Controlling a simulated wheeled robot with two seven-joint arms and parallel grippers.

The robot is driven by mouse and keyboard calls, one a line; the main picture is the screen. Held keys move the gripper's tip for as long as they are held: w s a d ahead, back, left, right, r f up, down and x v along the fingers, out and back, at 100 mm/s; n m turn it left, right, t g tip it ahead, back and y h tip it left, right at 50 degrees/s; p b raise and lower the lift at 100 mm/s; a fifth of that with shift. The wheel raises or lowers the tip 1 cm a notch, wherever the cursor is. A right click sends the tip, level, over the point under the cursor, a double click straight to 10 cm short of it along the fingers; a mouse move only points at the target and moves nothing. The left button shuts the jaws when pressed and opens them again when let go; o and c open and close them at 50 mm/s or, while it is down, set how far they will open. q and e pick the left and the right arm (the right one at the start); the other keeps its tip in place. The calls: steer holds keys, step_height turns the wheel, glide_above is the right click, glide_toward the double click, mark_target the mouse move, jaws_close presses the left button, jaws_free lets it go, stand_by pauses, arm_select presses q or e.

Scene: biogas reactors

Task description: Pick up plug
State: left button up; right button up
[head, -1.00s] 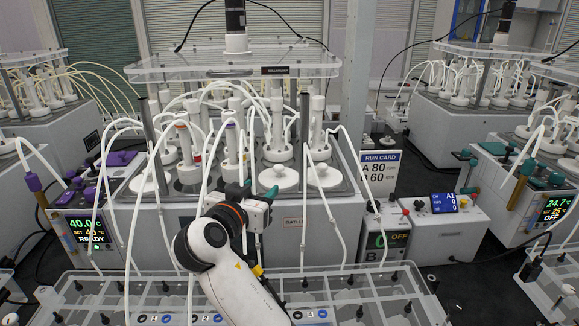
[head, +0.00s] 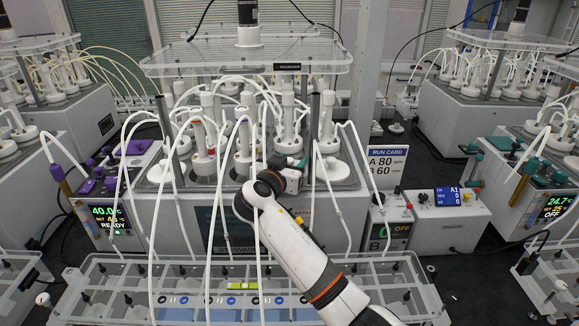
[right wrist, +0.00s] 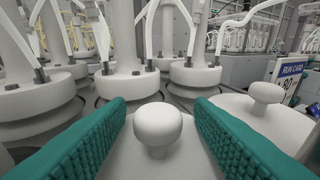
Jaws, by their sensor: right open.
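My right gripper (head: 302,164) is at the front of the middle reactor bath, its teal fingers pointing away from me. In the right wrist view the two ribbed teal fingers (right wrist: 158,120) are apart. Between them is the round knob of a white plug (right wrist: 158,126), with clear gaps on both sides. A second white plug with a knob (right wrist: 266,92) is to the right, outside the right finger. In the head view that second plug (head: 334,171) shows right of the gripper; the nearer one is largely hidden by the gripper. My left gripper is not in view.
White reactor vessels (right wrist: 125,75) with tubes stand just behind the plug. Long white tubes (head: 265,245) hang down in front of the bath. A clear rack (head: 110,275) lies in front. A run card (head: 387,165) stands to the right.

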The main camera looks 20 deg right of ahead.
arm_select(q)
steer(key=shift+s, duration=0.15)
arm_select(e)
steer(key=shift+a, duration=0.1)
steer(key=shift+c, duration=1.1)
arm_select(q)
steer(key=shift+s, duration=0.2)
arm_select(e)
jaws_close()
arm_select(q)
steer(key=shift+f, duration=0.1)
